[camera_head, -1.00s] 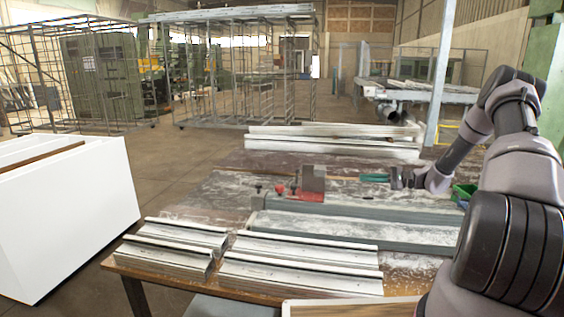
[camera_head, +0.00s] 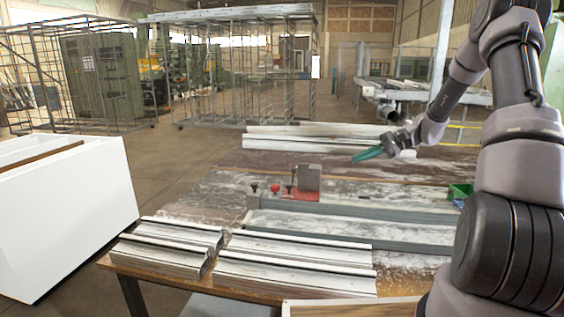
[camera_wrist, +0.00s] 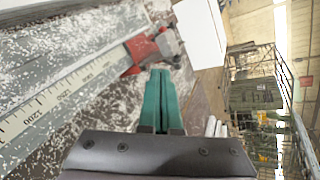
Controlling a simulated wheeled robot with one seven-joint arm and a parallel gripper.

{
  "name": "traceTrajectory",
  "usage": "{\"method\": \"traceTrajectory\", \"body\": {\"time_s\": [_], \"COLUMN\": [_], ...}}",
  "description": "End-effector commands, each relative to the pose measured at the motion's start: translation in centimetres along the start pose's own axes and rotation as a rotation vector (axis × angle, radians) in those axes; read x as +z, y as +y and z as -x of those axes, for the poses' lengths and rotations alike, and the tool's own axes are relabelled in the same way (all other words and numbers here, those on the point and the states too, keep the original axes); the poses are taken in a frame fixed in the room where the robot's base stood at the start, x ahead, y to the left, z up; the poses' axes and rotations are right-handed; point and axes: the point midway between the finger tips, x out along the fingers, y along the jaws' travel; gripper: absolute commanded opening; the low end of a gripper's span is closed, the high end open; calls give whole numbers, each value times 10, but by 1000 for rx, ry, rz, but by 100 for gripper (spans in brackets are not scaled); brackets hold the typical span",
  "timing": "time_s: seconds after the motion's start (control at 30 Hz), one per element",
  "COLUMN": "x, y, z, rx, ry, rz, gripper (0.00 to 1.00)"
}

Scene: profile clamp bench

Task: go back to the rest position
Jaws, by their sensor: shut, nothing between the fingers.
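My gripper (camera_head: 368,154) has teal fingers. In the head view it is raised above the back of the bench, in front of the long white profiles, and points left. In the wrist view its two fingers (camera_wrist: 160,98) lie side by side, shut with nothing between them. The clamp (camera_head: 306,182), with a red base and a grey block, stands on the bench below and to the left of my gripper. In the wrist view the red clamp part (camera_wrist: 146,52) shows beyond the fingertips, and the gripper appears clear of it.
A grey rail (camera_head: 350,208) runs along the dusty bench. Short profiles (camera_head: 292,262) lie at the bench's front, and long white profiles (camera_head: 300,140) at its back. A green bin (camera_head: 459,192) sits at right. A white cabinet (camera_head: 62,210) stands on the left.

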Motion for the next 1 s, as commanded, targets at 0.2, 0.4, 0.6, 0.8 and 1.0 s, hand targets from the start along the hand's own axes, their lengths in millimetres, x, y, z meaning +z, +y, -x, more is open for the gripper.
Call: {"method": "traceTrajectory", "body": {"time_s": [0.2,0.4,0.6,0.8,1.0], "x": [83,155,223,286,337], "y": [-26,-35,-33,-22,-2], "z": [14,34,57,82,106], "rx": [229,395,509,571,581], "ry": [98,221,365,522,673], "rz": [116,219,326,436,544], "gripper": [0,0,0,0,0]}}
